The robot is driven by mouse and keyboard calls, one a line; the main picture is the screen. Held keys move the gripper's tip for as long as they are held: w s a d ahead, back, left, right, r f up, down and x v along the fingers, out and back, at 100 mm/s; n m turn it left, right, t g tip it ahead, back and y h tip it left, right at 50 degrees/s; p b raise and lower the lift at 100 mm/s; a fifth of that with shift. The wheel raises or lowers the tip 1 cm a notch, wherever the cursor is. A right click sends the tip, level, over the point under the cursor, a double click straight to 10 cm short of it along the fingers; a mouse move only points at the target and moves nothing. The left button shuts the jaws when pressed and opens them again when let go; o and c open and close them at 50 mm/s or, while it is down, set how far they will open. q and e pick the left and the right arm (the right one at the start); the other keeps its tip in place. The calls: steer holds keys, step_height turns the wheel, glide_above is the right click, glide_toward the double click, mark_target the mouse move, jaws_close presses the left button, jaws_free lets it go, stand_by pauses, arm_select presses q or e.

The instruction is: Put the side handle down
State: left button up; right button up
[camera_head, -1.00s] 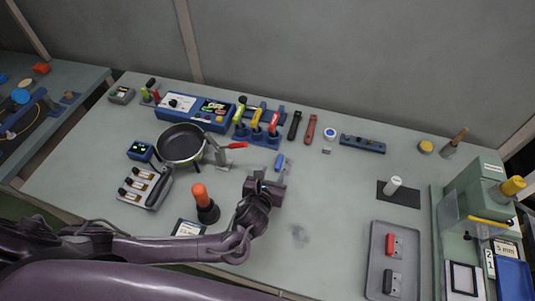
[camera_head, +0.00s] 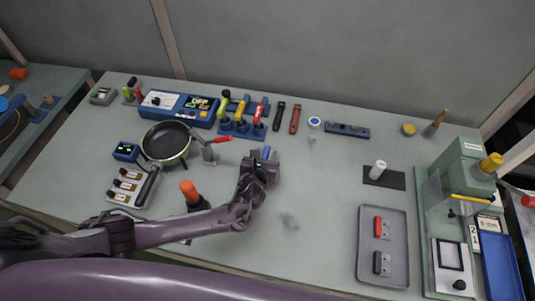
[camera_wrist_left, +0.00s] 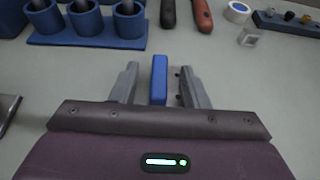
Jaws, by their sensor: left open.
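A small blue bar-shaped handle (camera_wrist_left: 159,78), which I take to be the side handle, lies between the spread fingers of my left gripper (camera_wrist_left: 157,88) in the left wrist view. A gap shows on its left side; the right finger is very near it. In the head view the blue handle (camera_head: 266,152) shows just past my left gripper (camera_head: 265,158), low over the middle of the table. Whether its underside touches the table is hard to tell. My right gripper is not in view.
A dark pan (camera_head: 166,142) stands left of the gripper, beside a red-levered clamp (camera_head: 209,151). A blue rack of coloured tools (camera_head: 241,127) is behind. An orange-topped tool (camera_head: 190,190) stands near my left forearm. A grey tray (camera_head: 397,225) lies right. The table between is mostly clear.

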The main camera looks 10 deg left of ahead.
arm_select(q)
steer(key=shift+c, duration=0.4)
jaws_close()
steer(key=shift+r, duration=0.15)
steer(key=shift+r, duration=0.6)
step_height(320, 180, up, 18)
steer(key=b, duration=0.2)
step_height(320, 180, up, 13)
steer(key=h+b, duration=0.1)
steer(key=b, duration=0.2)
glide_above(265, 156)
steer(key=s+a, duration=0.1)
steer(key=s+a+r+y, duration=0.1)
steer(key=s+a+r, duration=0.1)
steer(key=a, duration=0.3)
steer(key=shift+s+a+r, duration=0.25)
steer(key=shift+s+a, duration=0.1)
steer(key=shift+a, duration=0.05)
